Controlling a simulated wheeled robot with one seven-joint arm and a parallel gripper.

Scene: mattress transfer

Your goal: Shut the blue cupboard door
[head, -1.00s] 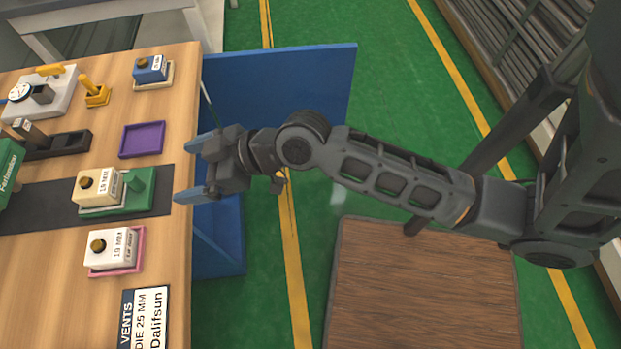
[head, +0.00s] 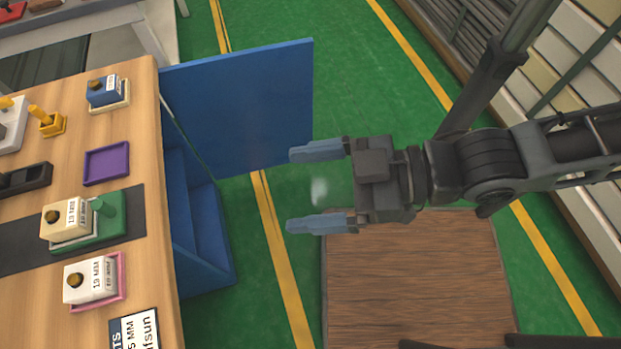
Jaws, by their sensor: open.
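The blue cupboard door (head: 245,110) stands wide open, sticking out to the right from the far end of the wooden worktable. The blue cupboard (head: 207,235) sits under the table's right edge, with part of its inside showing. My gripper (head: 318,187) is open and empty, its two blue-grey fingers pointing left. In the picture it is to the right of the cupboard and just below and right of the door's free edge. I cannot tell whether the upper finger is near the door in depth; they look apart.
The wooden worktable (head: 140,240) holds a purple tray (head: 107,163), a green stand (head: 104,226) and several labelled blocks. A brown wooden-topped surface (head: 415,280) is below my gripper. Green floor with yellow lines is clear beyond the door. Shelving stands at the right.

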